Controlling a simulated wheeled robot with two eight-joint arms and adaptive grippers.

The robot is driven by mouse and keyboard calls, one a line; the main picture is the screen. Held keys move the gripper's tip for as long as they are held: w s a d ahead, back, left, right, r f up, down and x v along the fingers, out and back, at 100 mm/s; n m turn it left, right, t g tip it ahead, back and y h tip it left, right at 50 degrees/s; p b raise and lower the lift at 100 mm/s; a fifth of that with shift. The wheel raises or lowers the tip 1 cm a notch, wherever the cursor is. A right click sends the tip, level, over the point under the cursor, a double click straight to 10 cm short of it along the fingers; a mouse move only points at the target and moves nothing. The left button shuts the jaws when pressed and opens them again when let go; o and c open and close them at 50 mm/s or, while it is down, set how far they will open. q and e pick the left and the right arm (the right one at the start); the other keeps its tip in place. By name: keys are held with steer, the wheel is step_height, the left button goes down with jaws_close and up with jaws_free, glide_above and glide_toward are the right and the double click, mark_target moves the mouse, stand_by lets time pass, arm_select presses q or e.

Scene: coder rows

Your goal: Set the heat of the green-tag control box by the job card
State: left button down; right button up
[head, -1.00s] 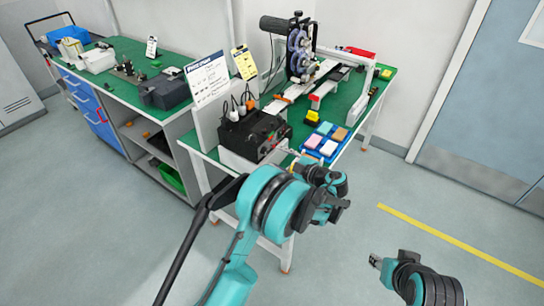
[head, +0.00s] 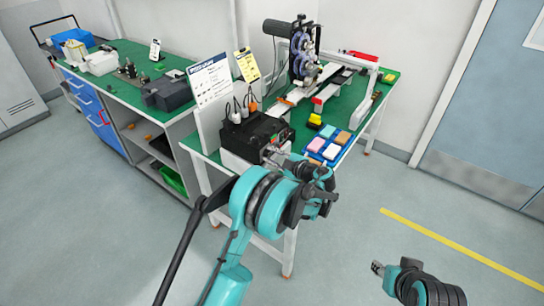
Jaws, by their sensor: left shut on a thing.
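The black control box (head: 252,133) stands on a white base at the near left corner of the green-topped bench. Plugs with cables stand on its top. My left gripper (head: 274,155) is at the box's front face, shut on what seems to be a knob there; the fingers and wrist hide most of it. No green tag or heat setting can be read. A yellow card (head: 246,65) and a white card with a blue header (head: 210,80) stand behind the box; their small text is unreadable. My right gripper (head: 377,268) is low at the right, away from the bench.
A blue tray (head: 318,158) with coloured pads lies right of the box, by a yellow-and-black item (head: 315,121). A machine with reels (head: 303,55) stands behind. Another green bench (head: 125,75) is at the left. The floor at right is clear.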

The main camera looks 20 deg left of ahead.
arm_select(q)
steer(key=shift+m, duration=0.3)
steer(key=shift+w+m+g, duration=0.1)
steer(key=shift+m+g, duration=0.7)
steer(key=shift+m, duration=0.2)
steer(key=m+g, duration=0.1)
steer(key=m, duration=0.1)
steer(key=shift+w+m+g, duration=0.1)
steer(key=shift+m+g, duration=0.2)
steer(key=m+g, duration=0.1)
steer(key=m, duration=0.1)
steer(key=m+g+y, duration=0.1)
steer(key=m, duration=0.1)
steer(key=shift+w+d+f+m+y+b, duration=0.1)
steer(key=shift+w+m+y+b, duration=0.05)
steer(key=shift+m+y+b, duration=0.2)
steer(key=shift+f+m+g+y+b, duration=0.1)
steer(key=shift+m+g+y+b, duration=0.5)
steer(key=shift+m, duration=0.65)
steer(key=m+g+b, duration=0.1)
steer(key=m, duration=0.2)
steer(key=shift+w+f+y, duration=0.1)
steer(key=shift+y, duration=0.25)
steer(key=m+y+b, duration=0.1)
steer(key=m, duration=0.2)
steer(key=shift+m+g, duration=0.3)
steer(key=shift+m+y+b, duration=0.6)
steer(key=shift+m+y, duration=0.1)
steer(key=shift+m, duration=0.6)
